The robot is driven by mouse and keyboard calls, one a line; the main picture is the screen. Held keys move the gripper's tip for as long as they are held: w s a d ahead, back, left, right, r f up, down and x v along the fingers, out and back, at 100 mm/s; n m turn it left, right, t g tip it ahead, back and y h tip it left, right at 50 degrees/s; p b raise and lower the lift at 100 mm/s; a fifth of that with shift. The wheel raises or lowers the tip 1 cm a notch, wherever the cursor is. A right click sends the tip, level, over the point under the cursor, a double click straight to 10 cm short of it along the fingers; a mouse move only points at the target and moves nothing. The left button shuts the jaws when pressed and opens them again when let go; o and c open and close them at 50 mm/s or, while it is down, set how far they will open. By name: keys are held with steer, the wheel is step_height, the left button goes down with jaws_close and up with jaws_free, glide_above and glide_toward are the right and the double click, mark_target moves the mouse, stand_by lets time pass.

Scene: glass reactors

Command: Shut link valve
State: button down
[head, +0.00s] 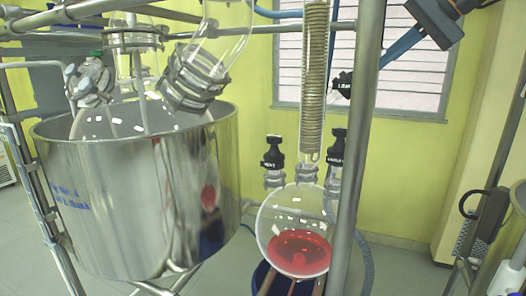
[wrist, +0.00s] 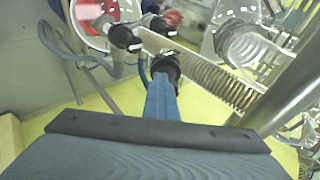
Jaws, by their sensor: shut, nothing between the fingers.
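The link valve has a black knob (head: 343,85) with a small white label, beside the coiled glass column in the head view. In the wrist view a black knob (wrist: 165,66), seemingly this valve, lies straight ahead of the fingers. My gripper (head: 384,63) reaches in from the upper right with its blue fingers shut and empty, pointing down-left at the knob. The handle's turn is unclear.
Two other black-capped valves, left (head: 272,153) and right (head: 336,147), stand above a round flask (head: 294,235) holding red liquid. A vertical metal post (head: 359,150) stands close to the link valve. A large steel vessel (head: 130,190) fills the left.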

steer(key=shift+a, duration=0.45)
steer(key=shift+w+a+r+p, duration=0.25)
steer(key=shift+a+r+p, duration=0.4)
steer(key=shift+p, duration=0.5)
steer(key=shift+w+a+r, duration=0.1)
steer(key=shift+a, duration=0.05)
